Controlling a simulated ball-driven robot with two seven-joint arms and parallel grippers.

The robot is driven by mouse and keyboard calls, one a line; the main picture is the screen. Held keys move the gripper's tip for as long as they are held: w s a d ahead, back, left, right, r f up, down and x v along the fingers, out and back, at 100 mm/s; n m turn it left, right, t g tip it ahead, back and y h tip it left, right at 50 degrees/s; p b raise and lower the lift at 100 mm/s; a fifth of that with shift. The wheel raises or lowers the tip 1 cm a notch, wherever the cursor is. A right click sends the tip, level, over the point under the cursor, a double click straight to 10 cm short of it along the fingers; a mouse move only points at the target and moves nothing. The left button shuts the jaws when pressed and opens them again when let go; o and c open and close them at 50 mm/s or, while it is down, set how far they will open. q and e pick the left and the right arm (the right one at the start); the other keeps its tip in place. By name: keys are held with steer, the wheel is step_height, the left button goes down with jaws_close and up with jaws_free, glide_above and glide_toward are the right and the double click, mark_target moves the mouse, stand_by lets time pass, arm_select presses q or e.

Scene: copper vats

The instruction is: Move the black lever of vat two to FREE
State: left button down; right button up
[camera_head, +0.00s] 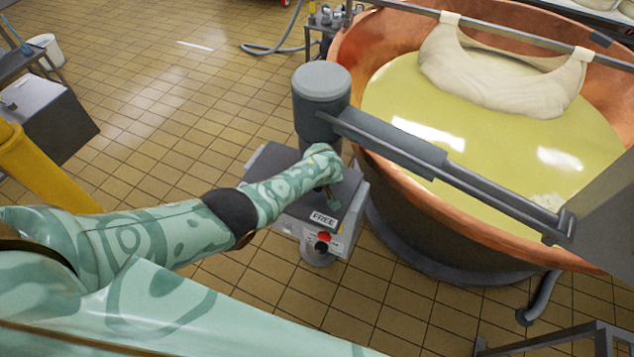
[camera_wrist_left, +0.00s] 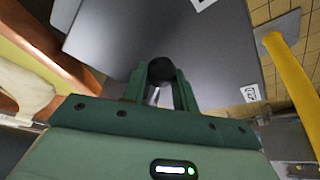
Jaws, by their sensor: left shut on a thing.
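The grey control box (camera_head: 285,213) of the vat stands beside the copper vat (camera_head: 400,195). A white FREE label (camera_head: 323,218) is at the near edge of its top. My left gripper (camera_head: 330,192) is over the box top, behind the FREE label. In the left wrist view its green fingers (camera_wrist_left: 161,92) are shut on the black lever's round knob (camera_wrist_left: 160,69). The lever's shaft is mostly hidden by the hand in the head view. My right gripper is not in view.
A grey post with a round cap (camera_head: 322,85) rises just behind the box, with a grey beam (camera_head: 445,165) reaching over the vat. A red button (camera_head: 323,238) is on the box front. A cloth (camera_head: 500,80) hangs in the vat.

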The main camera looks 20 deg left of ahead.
arm_select(q)
steer(key=c, duration=1.1)
jaws_free()
steer(key=shift+w+d, duration=0.15)
steer(key=p+v, duration=0.9)
steer(key=v, duration=0.7)
steer(key=shift+r+p, duration=0.2)
steer(key=shift+p, duration=0.2)
